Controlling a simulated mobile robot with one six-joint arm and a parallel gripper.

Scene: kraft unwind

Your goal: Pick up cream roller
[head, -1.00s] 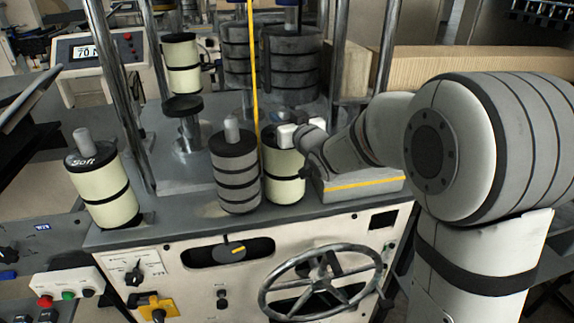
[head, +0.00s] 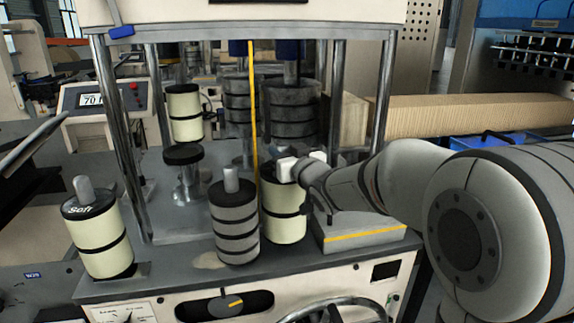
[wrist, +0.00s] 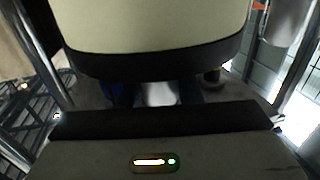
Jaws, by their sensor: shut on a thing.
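My gripper (head: 301,163) is shut on the top of a cream roller (head: 284,214) with black bands. The roller is upright and appears slightly above the grey machine deck. It fills the top of the wrist view (wrist: 155,25), with its black band below the cream. The fingers' contact is mostly hidden. A second cream roller marked "Soft" (head: 99,232) stands at the deck's left end, and a third (head: 184,116) is farther back on a stand.
A grey banded roller (head: 235,228) stands close left of the held roller. A yellow vertical strip (head: 253,110) and metal posts (head: 383,95) rise nearby. A grey block with a yellow stripe (head: 362,236) lies to the right. Dark stacked rollers (head: 293,115) stand behind.

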